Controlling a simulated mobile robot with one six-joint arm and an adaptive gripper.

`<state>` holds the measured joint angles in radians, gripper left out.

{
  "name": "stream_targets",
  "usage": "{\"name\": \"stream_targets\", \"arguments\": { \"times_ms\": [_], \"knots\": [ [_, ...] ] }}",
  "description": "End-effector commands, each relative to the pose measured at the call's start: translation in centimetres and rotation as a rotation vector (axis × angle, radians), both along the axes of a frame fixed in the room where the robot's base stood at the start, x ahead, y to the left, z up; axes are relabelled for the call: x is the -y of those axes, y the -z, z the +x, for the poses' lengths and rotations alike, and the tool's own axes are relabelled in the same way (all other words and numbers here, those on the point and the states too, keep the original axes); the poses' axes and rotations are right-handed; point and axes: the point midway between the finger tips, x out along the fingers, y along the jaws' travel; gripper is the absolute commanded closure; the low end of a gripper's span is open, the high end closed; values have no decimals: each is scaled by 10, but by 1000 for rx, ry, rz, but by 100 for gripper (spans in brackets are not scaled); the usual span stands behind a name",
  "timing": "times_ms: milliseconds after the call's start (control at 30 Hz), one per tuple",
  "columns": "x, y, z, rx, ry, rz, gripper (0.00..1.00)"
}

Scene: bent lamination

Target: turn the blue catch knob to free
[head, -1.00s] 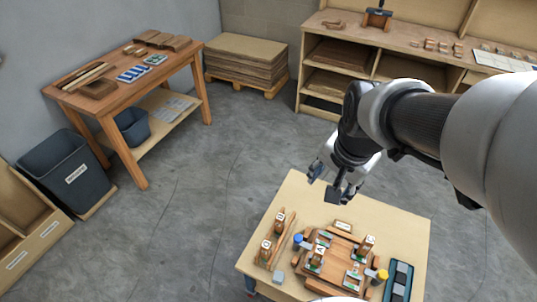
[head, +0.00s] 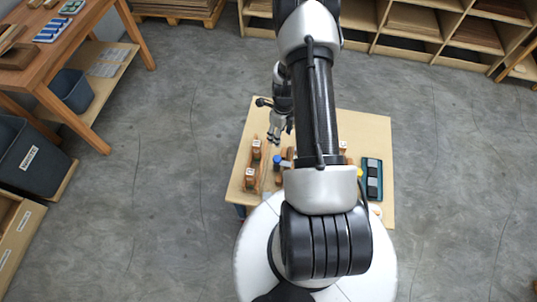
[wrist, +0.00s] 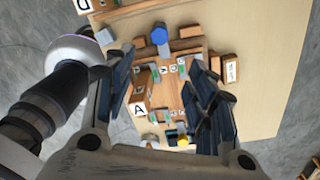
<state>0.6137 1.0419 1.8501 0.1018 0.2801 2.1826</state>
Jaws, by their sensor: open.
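The blue catch knob (wrist: 159,36) shows at the top middle of the wrist view, at one end of the wooden jig (wrist: 168,88). In the head view the blue knob (head: 277,159) is just left of my arm. My gripper (wrist: 168,80) is open and empty, with its fingers above the jig and apart from the knob. In the head view my gripper (head: 279,130) hangs over the table, a little beyond the knob. A yellow knob (wrist: 183,140) is at the jig's other end. My arm hides most of the jig in the head view.
Wooden blocks (head: 250,178) stand on the table left of the jig. A teal and black tray (head: 372,178) lies on the right. The table's (head: 378,130) far right part is bare. A block marked A (wrist: 138,107) stands on the jig.

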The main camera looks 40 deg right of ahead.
Motion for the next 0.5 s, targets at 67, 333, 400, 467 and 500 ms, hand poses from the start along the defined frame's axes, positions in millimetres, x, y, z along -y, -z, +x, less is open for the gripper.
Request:
{"name": "stream_targets", "arguments": {
  "times_ms": [67, 333, 400, 467, 500],
  "knots": [
    [0, 7, -2, -3, 15, 1, 49],
    [-3, 53, -3, -6, 14, 4, 49],
    [-3, 69, -4, -6, 13, 4, 49],
    [-4, 82, -3, -4, 13, 3, 49],
    [-4, 90, -3, -4, 12, 3, 49]
  ]
}}
